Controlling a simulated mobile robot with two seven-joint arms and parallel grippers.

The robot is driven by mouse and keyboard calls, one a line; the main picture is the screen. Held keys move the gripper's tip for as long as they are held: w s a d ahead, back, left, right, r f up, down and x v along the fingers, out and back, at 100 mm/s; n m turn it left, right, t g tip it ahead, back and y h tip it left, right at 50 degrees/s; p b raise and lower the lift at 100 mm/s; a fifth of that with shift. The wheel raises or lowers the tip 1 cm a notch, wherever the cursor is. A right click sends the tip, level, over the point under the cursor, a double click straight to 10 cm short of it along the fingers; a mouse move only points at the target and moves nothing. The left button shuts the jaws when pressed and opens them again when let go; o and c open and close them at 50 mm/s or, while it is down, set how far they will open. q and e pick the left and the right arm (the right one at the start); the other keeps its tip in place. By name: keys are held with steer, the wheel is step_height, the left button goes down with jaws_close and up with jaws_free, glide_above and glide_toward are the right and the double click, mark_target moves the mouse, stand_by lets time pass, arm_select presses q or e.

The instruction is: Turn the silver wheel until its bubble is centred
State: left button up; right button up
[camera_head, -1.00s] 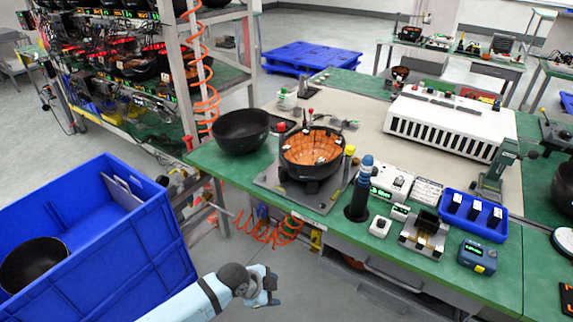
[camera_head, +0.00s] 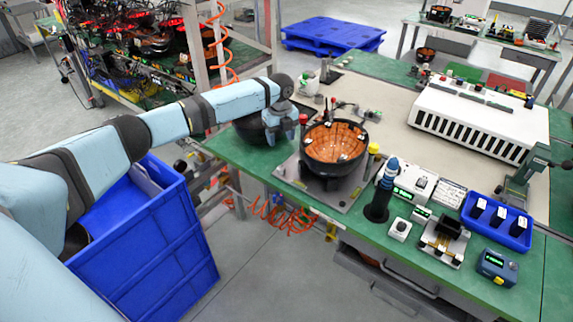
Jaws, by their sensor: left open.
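A round fixture with a black bowl lined in orange-brown (camera_head: 334,146) stands on a grey base plate (camera_head: 310,192) on the green bench. A red knob (camera_head: 303,119) is at its back left and a yellow knob (camera_head: 374,149) at its right. I cannot clearly make out a silver wheel or a bubble at this size. My left gripper (camera_head: 282,134) is open, pointing down, just left of the fixture and in front of a second black bowl (camera_head: 250,134), which it partly hides. I cannot tell whether it touches anything. My right gripper is not in view.
A dark blue-topped cylinder (camera_head: 381,200), small instruments and a blue tray (camera_head: 483,232) crowd the right front of the bench. A white slotted box (camera_head: 480,118) stands behind. A blue crate (camera_head: 170,245) is on the floor below my left arm; a wired rack (camera_head: 150,40) stands back left.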

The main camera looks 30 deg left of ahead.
mark_target(281, 168)
arm_select(q)
step_height(281, 168, down, 11)
steer(key=shift+f, duration=0.85)
steer(key=shift+c, duration=0.7)
steer(key=c, duration=0.8)
